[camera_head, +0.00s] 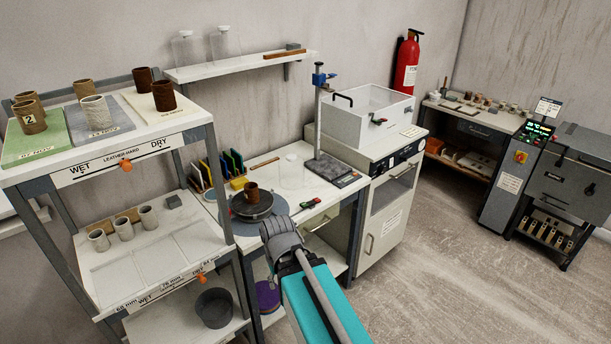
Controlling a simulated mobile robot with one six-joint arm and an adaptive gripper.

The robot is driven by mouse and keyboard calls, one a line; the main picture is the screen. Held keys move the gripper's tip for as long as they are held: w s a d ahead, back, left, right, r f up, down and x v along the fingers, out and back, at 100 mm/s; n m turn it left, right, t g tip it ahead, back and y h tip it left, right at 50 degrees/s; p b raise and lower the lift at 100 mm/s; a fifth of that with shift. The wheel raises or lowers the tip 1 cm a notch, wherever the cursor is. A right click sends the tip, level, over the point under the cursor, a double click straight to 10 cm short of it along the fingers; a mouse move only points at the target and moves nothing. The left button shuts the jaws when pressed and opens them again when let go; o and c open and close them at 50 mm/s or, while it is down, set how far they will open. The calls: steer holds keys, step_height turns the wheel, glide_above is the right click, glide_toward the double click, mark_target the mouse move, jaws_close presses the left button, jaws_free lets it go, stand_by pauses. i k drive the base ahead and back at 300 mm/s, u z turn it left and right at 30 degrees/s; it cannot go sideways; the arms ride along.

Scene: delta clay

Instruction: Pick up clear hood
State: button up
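Either could be the clear hood, but I cannot tell for sure. A white box with a see-through top (372,99) and a black handle stands on the white cabinet at the back. My arm reaches in from the bottom, and its grey end (281,238) is over the front edge of the workbench, well below and apart from the shelf. The fingers cannot be made out, and no held object shows.
A brown cup (252,192) sits on a dark round wheel on the workbench. A stand with a blue clamp (319,78) rises behind. At left, a rack (150,128) holds several cups. A red extinguisher (407,62) hangs on the wall.

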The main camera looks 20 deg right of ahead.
mark_target(291, 166)
steer(key=z, duration=0.45)
steer(key=k, duration=0.95)
steer(key=z, duration=0.7)
steer(key=i, duration=1.85)
steer(key=u, duration=1)
steer(key=i, duration=0.35)
steer(key=u, duration=0.15)
